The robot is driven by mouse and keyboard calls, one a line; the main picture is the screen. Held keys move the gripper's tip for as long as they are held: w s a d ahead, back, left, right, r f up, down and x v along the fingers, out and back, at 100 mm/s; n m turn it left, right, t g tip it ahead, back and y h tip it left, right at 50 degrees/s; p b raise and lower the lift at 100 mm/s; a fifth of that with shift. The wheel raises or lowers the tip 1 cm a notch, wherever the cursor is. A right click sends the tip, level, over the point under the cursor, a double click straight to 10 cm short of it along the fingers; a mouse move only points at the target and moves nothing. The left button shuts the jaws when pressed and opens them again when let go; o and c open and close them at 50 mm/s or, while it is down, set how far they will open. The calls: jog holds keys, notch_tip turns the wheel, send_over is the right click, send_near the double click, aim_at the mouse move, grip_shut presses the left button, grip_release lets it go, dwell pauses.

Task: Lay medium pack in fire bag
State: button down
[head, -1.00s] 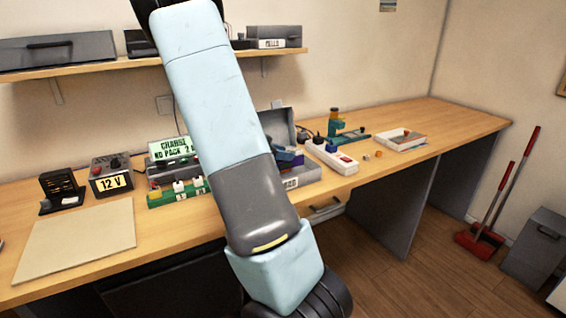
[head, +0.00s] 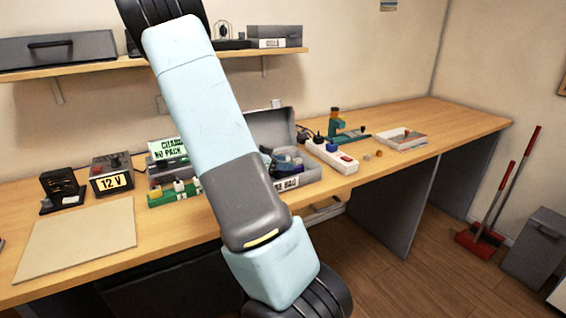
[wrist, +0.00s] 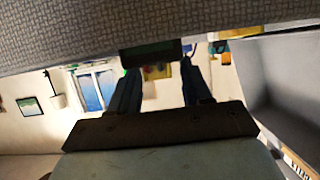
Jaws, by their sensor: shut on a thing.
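The fire bag (head: 301,181) is a grey open box with a raised lid (head: 272,128), on the bench behind my arm. Its left part is hidden by the arm. Blue and dark shapes show inside it; I cannot tell there which are gripper and which are pack. In the wrist view my gripper (wrist: 160,68) has its two dark fingers shut on a dark block (wrist: 150,52), apparently the medium pack. A grey textured surface crosses the top of that view, very close to the block. Whether they touch is unclear.
The charger with its green display (head: 167,149) stands left of the bag, partly behind my arm. A white power strip (head: 331,155) is close on the right, with a teal stand (head: 337,128) and a white tray (head: 402,139) beyond. A beige mat (head: 75,238) lies clear at left.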

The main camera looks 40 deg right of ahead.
jog(key=shift+f, duration=0.3)
jog(key=shift+c, duration=2.4)
grip_release()
jog(key=shift+r, duration=0.1)
